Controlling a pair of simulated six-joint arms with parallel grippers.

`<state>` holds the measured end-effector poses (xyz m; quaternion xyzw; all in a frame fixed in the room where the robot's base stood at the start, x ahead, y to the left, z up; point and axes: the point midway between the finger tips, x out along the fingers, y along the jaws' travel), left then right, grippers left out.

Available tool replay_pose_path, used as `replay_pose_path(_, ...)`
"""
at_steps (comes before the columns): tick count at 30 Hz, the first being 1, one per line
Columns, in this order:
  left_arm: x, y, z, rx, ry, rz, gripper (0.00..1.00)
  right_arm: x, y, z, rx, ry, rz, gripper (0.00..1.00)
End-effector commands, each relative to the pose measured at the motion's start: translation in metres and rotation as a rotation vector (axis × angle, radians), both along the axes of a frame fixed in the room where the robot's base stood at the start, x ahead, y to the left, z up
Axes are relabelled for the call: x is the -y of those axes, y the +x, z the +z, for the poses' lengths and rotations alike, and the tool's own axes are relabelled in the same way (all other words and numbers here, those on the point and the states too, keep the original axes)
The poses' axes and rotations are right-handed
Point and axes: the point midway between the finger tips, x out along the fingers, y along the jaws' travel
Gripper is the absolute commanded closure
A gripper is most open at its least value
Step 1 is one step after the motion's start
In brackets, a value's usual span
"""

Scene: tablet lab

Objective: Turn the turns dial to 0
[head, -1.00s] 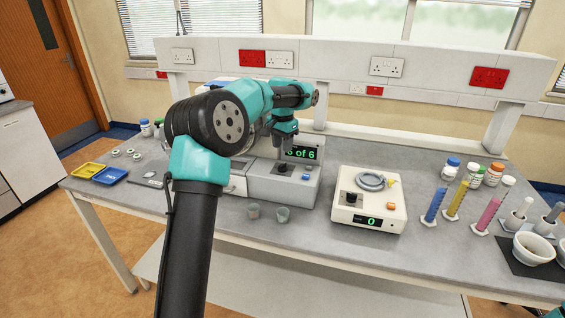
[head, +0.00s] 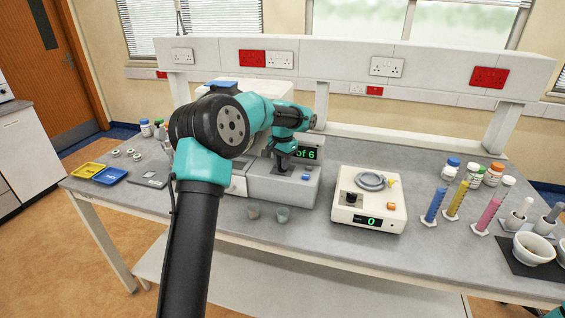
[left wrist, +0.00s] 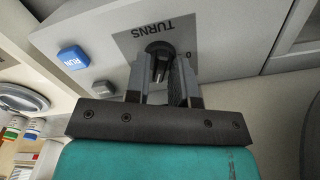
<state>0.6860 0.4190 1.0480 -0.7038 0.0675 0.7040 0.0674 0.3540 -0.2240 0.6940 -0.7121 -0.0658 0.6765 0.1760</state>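The turns dial (left wrist: 158,48) is a dark round knob on a grey plate marked TURNS, on the front of a grey-white machine (head: 262,186). In the left wrist view my left gripper (left wrist: 162,68) has its two fingers one on each side of the dial. They look apart, with the knob between them; whether they touch it is unclear. In the head view my left gripper (head: 283,164) is down at the panel and hides most of the dial. The machine's green display (head: 306,154) reads "of 6", its left part hidden by my arm. My right gripper is out of view.
A blue RUN button (left wrist: 73,59) and a grey button (left wrist: 98,88) sit beside the dial. Two small cups (head: 282,214) stand before the machine. A cream device (head: 370,199) showing 0 stands to the right, with coloured cylinders (head: 455,201) beyond it.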

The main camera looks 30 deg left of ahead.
Motion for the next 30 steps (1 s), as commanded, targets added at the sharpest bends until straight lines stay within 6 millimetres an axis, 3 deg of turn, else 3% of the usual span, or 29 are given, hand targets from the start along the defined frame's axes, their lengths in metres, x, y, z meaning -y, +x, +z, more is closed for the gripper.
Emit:
replay_pose_path(7,-0.0001,0.0000,0.0003,0.000,0.000,0.000,1.00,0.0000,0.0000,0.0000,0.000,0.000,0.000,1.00)
replay_pose_path(20,-0.0001,0.0000,0.0004,0.000,0.000,0.026,1.00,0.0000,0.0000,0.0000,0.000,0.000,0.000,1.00)
replay_pose_path(30,-0.0001,0.0000,0.0006,0.001,0.000,0.190,1.00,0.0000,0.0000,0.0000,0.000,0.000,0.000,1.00)
